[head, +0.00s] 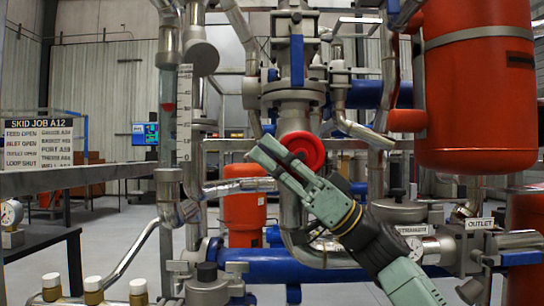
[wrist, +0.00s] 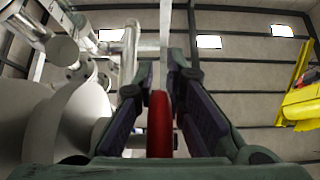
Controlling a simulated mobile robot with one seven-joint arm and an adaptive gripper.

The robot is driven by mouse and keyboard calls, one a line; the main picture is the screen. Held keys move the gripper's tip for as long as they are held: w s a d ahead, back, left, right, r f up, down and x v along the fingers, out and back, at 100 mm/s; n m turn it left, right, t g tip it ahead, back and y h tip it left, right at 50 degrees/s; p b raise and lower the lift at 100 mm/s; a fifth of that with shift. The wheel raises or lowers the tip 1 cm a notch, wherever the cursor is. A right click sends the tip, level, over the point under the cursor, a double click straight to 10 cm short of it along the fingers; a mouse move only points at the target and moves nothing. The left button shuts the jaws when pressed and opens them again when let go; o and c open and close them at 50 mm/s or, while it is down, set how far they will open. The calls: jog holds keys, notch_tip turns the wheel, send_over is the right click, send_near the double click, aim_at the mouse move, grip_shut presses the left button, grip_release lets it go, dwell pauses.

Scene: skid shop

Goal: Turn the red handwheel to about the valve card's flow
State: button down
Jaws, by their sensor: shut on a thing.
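The red handwheel (head: 303,150) sits on the pipework at the middle of the head view, below the blue and grey valve body. My gripper (head: 262,150) reaches up to its left side, with its fingers at the rim. In the wrist view the handwheel (wrist: 160,125) shows edge-on as a red band between the two fingers of my gripper (wrist: 162,80), which are shut on it. A vertical tube gauge (head: 184,112) with a scale stands to the left, with a red mark in the tube beside it. A valve card with a flow value cannot be made out.
Pipes and a large orange tank (head: 478,90) crowd the right. An OUTLET label (head: 480,223) is at the right.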

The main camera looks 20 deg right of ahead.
dwell(0.5)
jog(key=c, duration=1.6)
grip_release()
jog(key=shift+f, duration=0.1)
jog(key=v, duration=1.2)
jog(key=shift+s, duration=0.1)
